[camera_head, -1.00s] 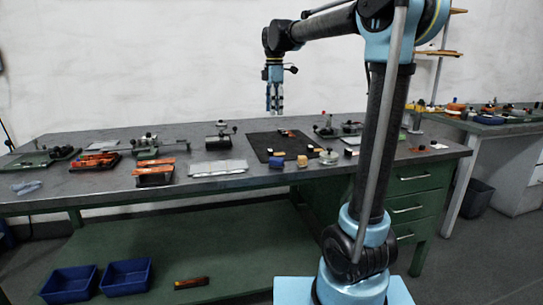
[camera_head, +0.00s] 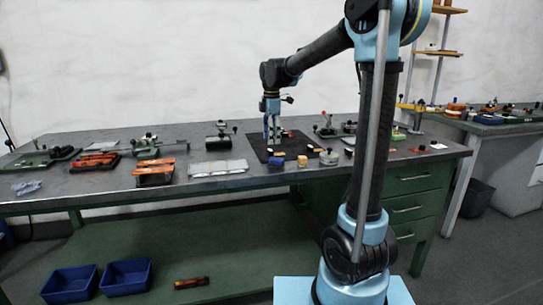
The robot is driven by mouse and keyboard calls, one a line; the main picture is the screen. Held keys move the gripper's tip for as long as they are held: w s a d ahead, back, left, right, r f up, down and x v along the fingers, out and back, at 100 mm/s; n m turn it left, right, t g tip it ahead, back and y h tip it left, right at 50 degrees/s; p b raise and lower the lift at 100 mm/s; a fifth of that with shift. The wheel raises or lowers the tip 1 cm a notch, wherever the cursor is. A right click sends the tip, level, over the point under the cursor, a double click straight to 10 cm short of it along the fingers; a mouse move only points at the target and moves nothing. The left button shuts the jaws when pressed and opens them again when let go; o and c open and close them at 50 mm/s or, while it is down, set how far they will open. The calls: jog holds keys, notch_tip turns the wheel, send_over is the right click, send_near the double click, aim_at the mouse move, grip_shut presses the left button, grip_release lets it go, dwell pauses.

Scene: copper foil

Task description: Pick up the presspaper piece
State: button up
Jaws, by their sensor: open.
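My gripper (camera_head: 271,140) is open and points straight down, low over the black mat (camera_head: 262,152) on the green-legged workbench. Its fingertips are close to the mat, and I cannot tell whether they touch it. Several small pale, reddish and dark pieces lie on the mat. One small piece (camera_head: 287,134) is just right of the fingers. The presspaper piece cannot be told apart from these at this size, and part of the mat is hidden behind the fingers.
A blue block (camera_head: 276,162), a tan block (camera_head: 303,161) and a round tin (camera_head: 329,158) stand along the mat's front edge. A pale flat tray (camera_head: 219,168) and orange-topped holders (camera_head: 154,172) are to the left. Small tools stand behind right.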

jog(key=shift+f, duration=2.7)
jog(key=shift+s, duration=0.1)
jog(key=shift+c, duration=0.5)
jog(key=c, duration=0.9)
